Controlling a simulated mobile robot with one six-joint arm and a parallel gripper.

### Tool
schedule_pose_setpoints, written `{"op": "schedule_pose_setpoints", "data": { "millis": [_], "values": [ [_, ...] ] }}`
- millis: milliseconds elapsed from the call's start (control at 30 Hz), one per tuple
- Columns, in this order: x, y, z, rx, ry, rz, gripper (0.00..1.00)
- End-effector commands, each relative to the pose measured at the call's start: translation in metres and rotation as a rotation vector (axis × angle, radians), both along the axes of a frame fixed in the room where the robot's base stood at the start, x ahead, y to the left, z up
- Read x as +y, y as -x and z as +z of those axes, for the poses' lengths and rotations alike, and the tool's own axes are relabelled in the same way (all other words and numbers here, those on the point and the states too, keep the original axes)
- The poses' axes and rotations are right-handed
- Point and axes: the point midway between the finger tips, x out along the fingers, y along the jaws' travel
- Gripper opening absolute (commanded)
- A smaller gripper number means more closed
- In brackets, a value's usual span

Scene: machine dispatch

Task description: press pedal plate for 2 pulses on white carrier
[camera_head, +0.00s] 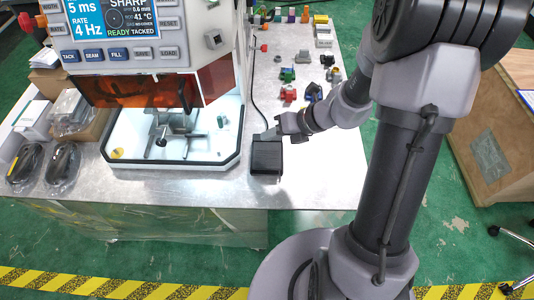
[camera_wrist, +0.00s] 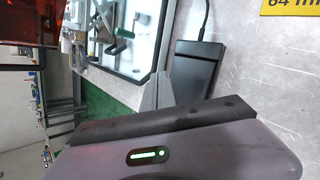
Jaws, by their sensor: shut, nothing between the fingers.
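The black pedal plate (camera_head: 266,157) lies on the metal table, right of the machine's white chamber, with a cable running back from it. It also shows in the wrist view (camera_wrist: 198,66). My gripper (camera_head: 272,134) is shut and empty, near the pedal's back edge; whether it touches the pedal I cannot tell. In the wrist view the grey fingertips (camera_wrist: 157,88) show just beside the pedal. The machine (camera_head: 150,40) has a display reading 5 ms, 4 Hz and READY TACKED. A dark fixture (camera_head: 163,133) stands inside its chamber. I cannot make out a white carrier for certain.
Bagged cables (camera_head: 62,162) and boxes (camera_head: 75,110) lie left of the machine. Several small coloured parts, including a red one (camera_head: 287,94), lie behind my gripper. The table right of the pedal is clear. A wooden crate (camera_head: 495,140) stands at the right.

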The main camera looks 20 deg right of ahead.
Motion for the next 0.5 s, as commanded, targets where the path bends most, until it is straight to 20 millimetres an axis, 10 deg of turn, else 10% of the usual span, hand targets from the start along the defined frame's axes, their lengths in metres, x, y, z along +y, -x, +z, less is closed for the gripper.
{"op": "schedule_pose_setpoints", "data": {
  "millis": [500],
  "values": [
    [-0.001,-0.004,0.044,0.001,-0.001,0.000,0.00]
  ]
}}
